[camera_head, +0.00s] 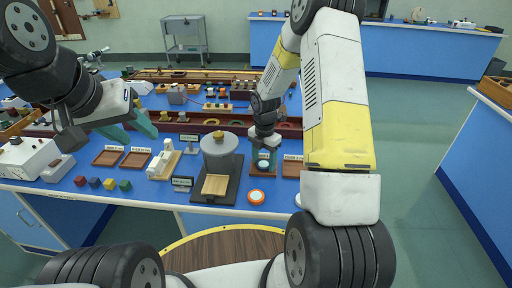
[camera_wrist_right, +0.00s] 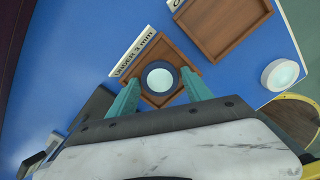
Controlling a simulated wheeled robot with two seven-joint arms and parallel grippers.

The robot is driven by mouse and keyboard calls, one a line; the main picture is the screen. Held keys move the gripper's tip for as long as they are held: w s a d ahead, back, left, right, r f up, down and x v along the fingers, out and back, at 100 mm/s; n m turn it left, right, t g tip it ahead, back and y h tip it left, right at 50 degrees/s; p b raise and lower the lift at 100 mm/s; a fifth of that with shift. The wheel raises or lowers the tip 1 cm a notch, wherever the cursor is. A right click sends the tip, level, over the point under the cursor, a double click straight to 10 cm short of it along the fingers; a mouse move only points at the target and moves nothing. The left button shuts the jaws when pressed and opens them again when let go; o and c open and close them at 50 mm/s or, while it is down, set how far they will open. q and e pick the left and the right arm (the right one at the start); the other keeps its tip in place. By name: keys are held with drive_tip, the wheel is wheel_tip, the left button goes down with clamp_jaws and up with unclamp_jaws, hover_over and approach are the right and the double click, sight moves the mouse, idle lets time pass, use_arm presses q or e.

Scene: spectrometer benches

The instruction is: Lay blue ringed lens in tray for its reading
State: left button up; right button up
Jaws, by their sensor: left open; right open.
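The blue ringed lens (camera_wrist_right: 160,78) has a dark ring around pale glass. It lies in a small wooden tray (camera_wrist_right: 153,100), whose card appears to read "UNDER 3 MM"; the lens also shows in the head view (camera_head: 263,164). My right gripper (camera_wrist_right: 162,84) is open, with its teal fingertips on either side of the lens. Whether they touch the ring I cannot tell. In the head view the right gripper (camera_head: 264,158) points down over this tray (camera_head: 262,174). My left gripper (camera_head: 130,128) is open and empty, raised above the left part of the bench.
A second wooden tray (camera_wrist_right: 225,35) sits beside the first, empty where visible. A white-ringed lens (camera_wrist_right: 281,75) and an orange-ringed lens (camera_head: 256,197) lie near the bench's front edge. A grey-topped instrument (camera_head: 219,145) stands to the left. Coloured cubes (camera_head: 95,183) lie farther left.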

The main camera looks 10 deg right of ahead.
wheel_tip(320, 180, up, 12)
wheel_tip(320, 180, up, 10)
drive_tip(key=m+t, duration=0.2)
drive_tip(key=m, duration=0.5)
hover_over(264, 164)
drive_tip(key=s, duration=0.5)
drive_tip(key=s+a+r+m+t+y, duration=0.1)
drive_tip(key=s+r+m+t, duration=0.1)
drive_tip(key=s+r+m, duration=0.3)
drive_tip(key=s+a+r+m+t+y, duration=0.1)
drive_tip(key=s+r+m, duration=0.5)
drive_tip(key=s+m, duration=0.7)
drive_tip(key=shift+s+a+t, duration=0.15)
drive_tip(key=shift+s+t, duration=0.4)
drive_tip(key=shift+t, duration=0.05)
drive_tip(key=shift+r, duration=0.1)
